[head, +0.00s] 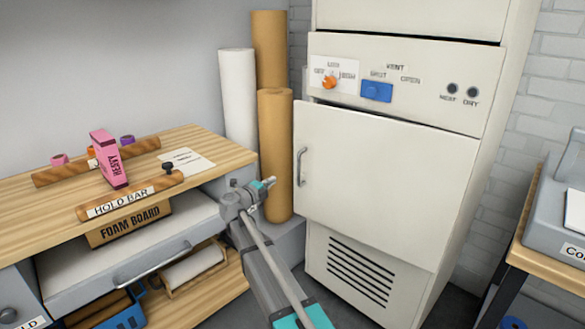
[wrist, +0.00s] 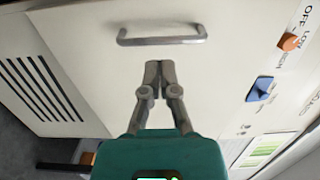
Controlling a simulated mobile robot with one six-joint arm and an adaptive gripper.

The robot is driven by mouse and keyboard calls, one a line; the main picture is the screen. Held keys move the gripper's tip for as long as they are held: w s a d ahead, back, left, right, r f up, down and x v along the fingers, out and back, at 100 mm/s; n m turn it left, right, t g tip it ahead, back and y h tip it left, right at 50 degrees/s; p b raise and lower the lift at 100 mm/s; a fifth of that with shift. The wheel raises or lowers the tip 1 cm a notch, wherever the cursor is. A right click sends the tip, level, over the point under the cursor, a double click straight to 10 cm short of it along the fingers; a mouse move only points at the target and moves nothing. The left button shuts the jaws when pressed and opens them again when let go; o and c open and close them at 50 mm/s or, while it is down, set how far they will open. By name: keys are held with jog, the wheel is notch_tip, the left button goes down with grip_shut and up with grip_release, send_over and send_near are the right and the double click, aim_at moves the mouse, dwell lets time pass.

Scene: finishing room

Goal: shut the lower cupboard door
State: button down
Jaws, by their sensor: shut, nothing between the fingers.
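The lower cupboard door (head: 385,185) is a cream panel on the tall cream cabinet. It stands slightly ajar: its left edge sticks out past the cabinet body and a dark gap shows along its top. Its grey bar handle (head: 302,167) is near the left edge. My gripper (head: 271,182) is left of the handle in the head view, apart from it in the picture. In the wrist view my gripper (wrist: 160,66) has its fingers together and empty, pointing at the door face (wrist: 90,60) just below the handle (wrist: 162,36). I cannot tell whether the fingertips touch the door.
A control panel with an orange knob (head: 329,82) and a blue switch (head: 376,91) is above the door, and a vent grille (head: 358,272) below. Paper rolls (head: 275,150) stand left of the cabinet. A wooden workbench (head: 215,150) is at left, another table (head: 525,240) at right.

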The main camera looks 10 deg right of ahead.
aim_at(295, 166)
dwell(0.4)
jog(key=x, duration=1.4)
